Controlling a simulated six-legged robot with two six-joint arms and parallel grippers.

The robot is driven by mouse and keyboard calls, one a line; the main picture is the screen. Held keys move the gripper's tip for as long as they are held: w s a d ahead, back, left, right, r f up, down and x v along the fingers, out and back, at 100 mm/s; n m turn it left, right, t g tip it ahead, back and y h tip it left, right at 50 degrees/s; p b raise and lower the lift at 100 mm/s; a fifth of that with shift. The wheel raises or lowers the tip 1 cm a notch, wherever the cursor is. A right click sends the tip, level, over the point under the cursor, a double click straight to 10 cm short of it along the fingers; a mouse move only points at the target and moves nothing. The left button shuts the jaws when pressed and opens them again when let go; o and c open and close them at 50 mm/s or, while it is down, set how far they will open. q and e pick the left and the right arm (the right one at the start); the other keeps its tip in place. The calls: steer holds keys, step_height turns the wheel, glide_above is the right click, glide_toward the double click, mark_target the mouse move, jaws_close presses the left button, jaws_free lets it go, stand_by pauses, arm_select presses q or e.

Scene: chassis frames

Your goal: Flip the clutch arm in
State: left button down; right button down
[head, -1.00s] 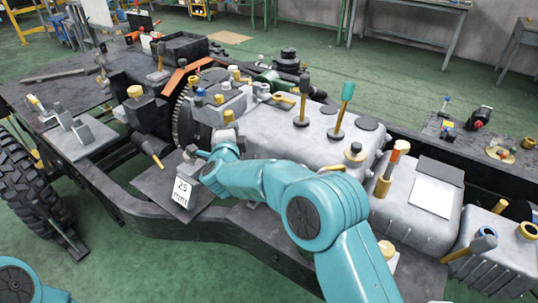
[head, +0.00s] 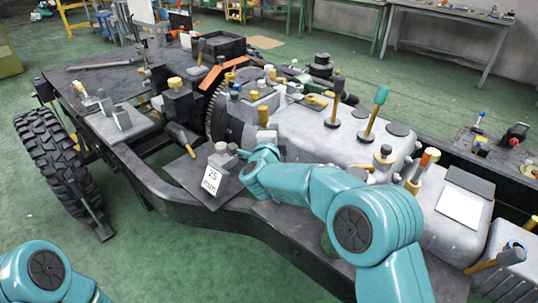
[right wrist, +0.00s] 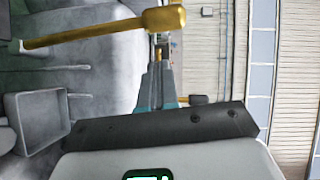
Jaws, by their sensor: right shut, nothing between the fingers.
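My right gripper (head: 243,158) is low beside the engine's bell housing, just behind a grey block marked 25 mm (head: 212,180). Its fingertips are partly hidden in the head view. In the head view a yellow-handled lever (head: 182,137) sticks out left of the housing. I cannot tell for certain which lever is the clutch arm. My left gripper is out of frame.
The dark chassis rail (head: 225,217) runs below my right arm. The gearbox casing (head: 335,140) with upright levers stands to the right. A toothed flywheel (head: 215,108) is behind the gripper. A tyre (head: 58,155) stands at left. The green floor in front is clear.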

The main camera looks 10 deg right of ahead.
steer(key=b+v, duration=0.1)
steer(key=v, duration=0.7)
steer(key=shift+s, duration=0.35)
steer(key=shift+s+d, duration=0.1)
steer(key=shift+s, duration=0.05)
steer(key=shift+f, duration=0.15)
